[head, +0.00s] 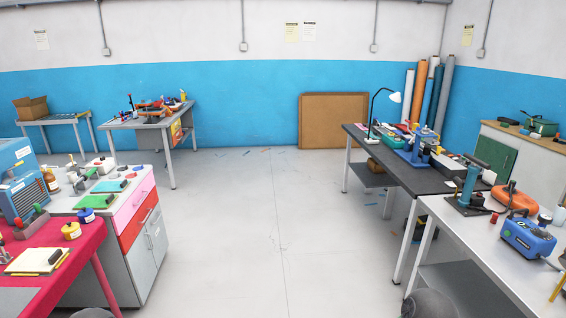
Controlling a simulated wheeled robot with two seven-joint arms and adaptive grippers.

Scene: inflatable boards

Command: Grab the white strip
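I cannot make out a white strip for certain in the head view. Many small items crowd the tables at the right and left, too small to tell apart. The dark table (385,165) at the right carries a desk lamp (383,100) and a blue device (420,148). The white table (470,228) at the front right carries a blue machine (528,238) and a teal pump-like tool (468,187). Neither of my grippers shows in this view.
The floor (260,235) between the tables is open. A drawer cabinet (143,235) and a red table (85,243) stand at the left. A brown board (333,120) leans on the back wall. Upright rolls (442,92) stand in the right corner. Blue scraps lie on the floor.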

